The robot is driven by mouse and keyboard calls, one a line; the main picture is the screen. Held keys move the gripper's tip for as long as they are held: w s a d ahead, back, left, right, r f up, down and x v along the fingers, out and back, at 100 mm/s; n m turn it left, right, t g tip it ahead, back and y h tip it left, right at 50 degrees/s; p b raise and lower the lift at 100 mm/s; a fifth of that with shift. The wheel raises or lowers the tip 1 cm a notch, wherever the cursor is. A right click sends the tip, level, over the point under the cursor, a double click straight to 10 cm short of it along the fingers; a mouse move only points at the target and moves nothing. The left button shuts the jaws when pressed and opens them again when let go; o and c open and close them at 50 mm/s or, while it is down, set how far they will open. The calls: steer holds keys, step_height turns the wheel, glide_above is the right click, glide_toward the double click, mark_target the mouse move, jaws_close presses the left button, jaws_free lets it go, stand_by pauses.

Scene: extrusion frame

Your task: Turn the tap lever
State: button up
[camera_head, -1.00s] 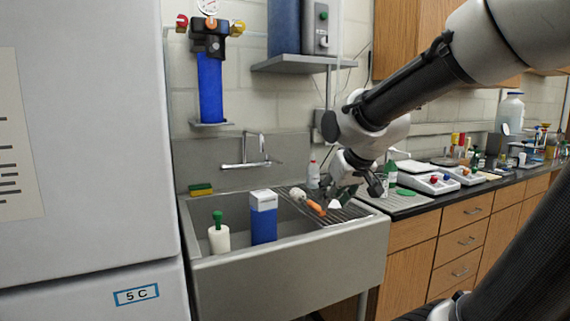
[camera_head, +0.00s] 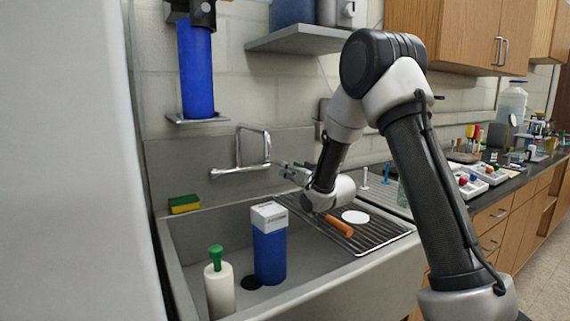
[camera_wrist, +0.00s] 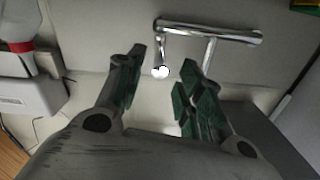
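The chrome tap (camera_head: 240,170) is on the wall behind the sink (camera_head: 330,290). In the wrist view its bar (camera_wrist: 215,32) runs across the top, with two thinner parts coming off it. One of these, with a shiny rounded end (camera_wrist: 160,72), shows between my fingers; I cannot tell for sure that it is the lever. My gripper (camera_wrist: 162,58) is open, with green-padded fingers apart and nothing clamped. In the head view my gripper (camera_head: 283,168) is just right of the tap, pointing at it. Contact cannot be told.
A blue and white carton (camera_head: 270,250) and a white bottle with a green top (camera_head: 219,285) stand in the sink. A rack (camera_head: 375,237) with an orange-handled item (camera_head: 340,226) lies at right. A sponge (camera_head: 184,204) sits on the left rim. A shelf (camera_head: 310,40) hangs above.

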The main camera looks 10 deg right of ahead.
mark_target(276, 162)
steer(key=x, duration=0.8)
steer(key=shift+s, duration=0.1)
jaws_close()
